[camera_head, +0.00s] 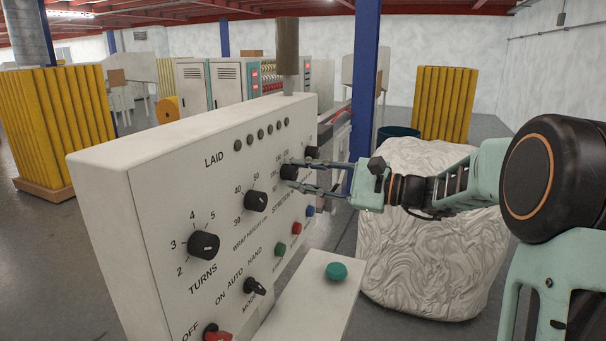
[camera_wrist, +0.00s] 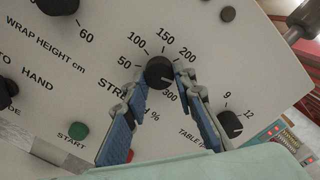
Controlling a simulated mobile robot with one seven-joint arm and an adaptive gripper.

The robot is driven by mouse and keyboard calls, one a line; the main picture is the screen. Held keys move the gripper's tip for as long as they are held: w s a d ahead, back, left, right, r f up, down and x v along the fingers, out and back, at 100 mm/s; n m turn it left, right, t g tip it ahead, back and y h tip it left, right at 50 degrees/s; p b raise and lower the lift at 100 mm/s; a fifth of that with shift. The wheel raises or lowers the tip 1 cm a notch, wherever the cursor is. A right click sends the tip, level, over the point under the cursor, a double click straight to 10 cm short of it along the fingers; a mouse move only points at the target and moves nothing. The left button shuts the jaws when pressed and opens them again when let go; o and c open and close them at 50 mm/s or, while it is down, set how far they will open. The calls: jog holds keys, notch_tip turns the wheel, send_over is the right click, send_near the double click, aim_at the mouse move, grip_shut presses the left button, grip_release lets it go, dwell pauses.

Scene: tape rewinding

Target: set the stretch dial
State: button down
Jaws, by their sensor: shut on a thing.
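The stretch dial (camera_wrist: 159,72) is a round black knob on the white control panel (camera_head: 130,215). Its scale reads from 50 up to 300. My gripper (camera_wrist: 159,80) is shut on it, with one finger at each side of the knob in the wrist view. In the head view the dial (camera_head: 289,172) sits between my fingertips, partly hidden by them. The lower part of the STRETCH label is covered by a finger in the wrist view. I cannot clearly tell which number the pointer marks.
The wrap height dial (camera_head: 256,201) and turns dial (camera_head: 204,245) are left of my gripper. The table-speed dial (camera_wrist: 230,124) is close to my right finger. Green (camera_head: 280,249), red (camera_head: 297,228) and blue (camera_head: 310,210) buttons lie below. A wrapped white load (camera_head: 430,255) stands to the right.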

jog(key=c, duration=1.6)
grip_release()
jog(key=shift+d, duration=0.1)
jog(key=v, duration=1.2)
